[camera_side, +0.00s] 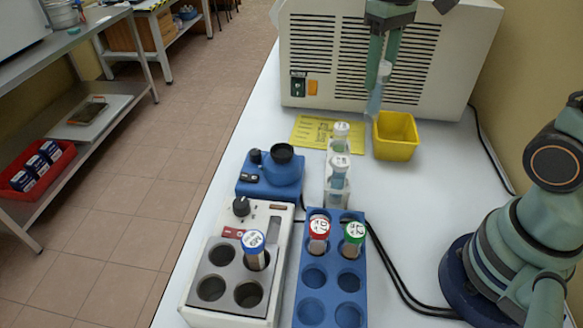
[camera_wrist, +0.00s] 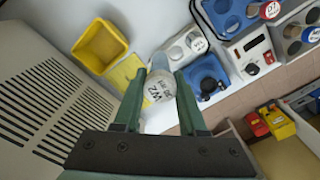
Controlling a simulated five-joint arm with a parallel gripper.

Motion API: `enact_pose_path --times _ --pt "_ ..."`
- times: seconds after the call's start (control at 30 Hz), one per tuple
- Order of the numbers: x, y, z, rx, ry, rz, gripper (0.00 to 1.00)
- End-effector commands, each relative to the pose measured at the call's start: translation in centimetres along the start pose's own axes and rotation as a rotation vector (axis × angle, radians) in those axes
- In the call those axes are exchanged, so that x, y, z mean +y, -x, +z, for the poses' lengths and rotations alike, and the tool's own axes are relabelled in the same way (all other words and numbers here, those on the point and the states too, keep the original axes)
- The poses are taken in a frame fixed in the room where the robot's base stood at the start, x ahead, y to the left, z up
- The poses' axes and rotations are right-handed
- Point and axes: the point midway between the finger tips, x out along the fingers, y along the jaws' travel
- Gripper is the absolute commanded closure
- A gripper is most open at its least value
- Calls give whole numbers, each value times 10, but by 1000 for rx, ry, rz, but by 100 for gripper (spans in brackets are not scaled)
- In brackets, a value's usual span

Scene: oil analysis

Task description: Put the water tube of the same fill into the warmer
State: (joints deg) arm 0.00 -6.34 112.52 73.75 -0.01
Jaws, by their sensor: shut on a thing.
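My gripper (camera_side: 382,62) is shut on a clear tube (camera_side: 375,98) with pale blue liquid and holds it upright above the table, before the large beige machine. In the wrist view its white cap (camera_wrist: 160,84) sits between my fingers, marked "W2" with smaller text I cannot read surely. The warmer (camera_side: 224,281) is a white box with a grey block of wells at the front. A blue-capped tube (camera_side: 254,248) stands in its back right well; the other wells look empty. Two white-capped tubes (camera_side: 341,131) (camera_side: 340,163) stand in a pale rack (camera_side: 327,191).
A blue rack (camera_side: 331,265) right of the warmer holds a red-capped tube (camera_side: 318,233) and a green-capped tube (camera_side: 353,238). A blue mixer (camera_side: 268,178) stands behind the warmer. A yellow bin (camera_side: 396,137) and a yellow sheet (camera_side: 311,130) lie near the beige machine (camera_side: 430,55).

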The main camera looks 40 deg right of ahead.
Motion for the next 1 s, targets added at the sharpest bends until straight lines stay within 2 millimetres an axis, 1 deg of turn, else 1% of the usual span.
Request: enact_pose_path --times 0.03,0.1,0.13,0.37,0.47,0.57,0.63,0.67,0.7,0.77,0.8,0.87,0.9,1.0 --pt "0 11 -1 5 0 0 100" --pt "0 24 -1 4 0 0 100" --pt "-3 27 -1 2 9 0 100" --pt "-50 26 -9 -1 168 0 100" --pt "-78 26 -10 -2 258 0 100" --pt "-114 26 -9 -2 372 0 100" --pt "-143 27 -6 -2 461 0 100" --pt "-156 27 -3 -3 502 0 100" --pt "-173 27 1 -2 557 0 100" --pt "-199 27 9 -2 638 0 100" --pt "-216 26 15 -3 691 0 100" --pt "-241 26 26 -2 771 0 100" --pt "-256 26 34 -3 823 0 100" --pt "-292 26 55 -2 939 0 100"
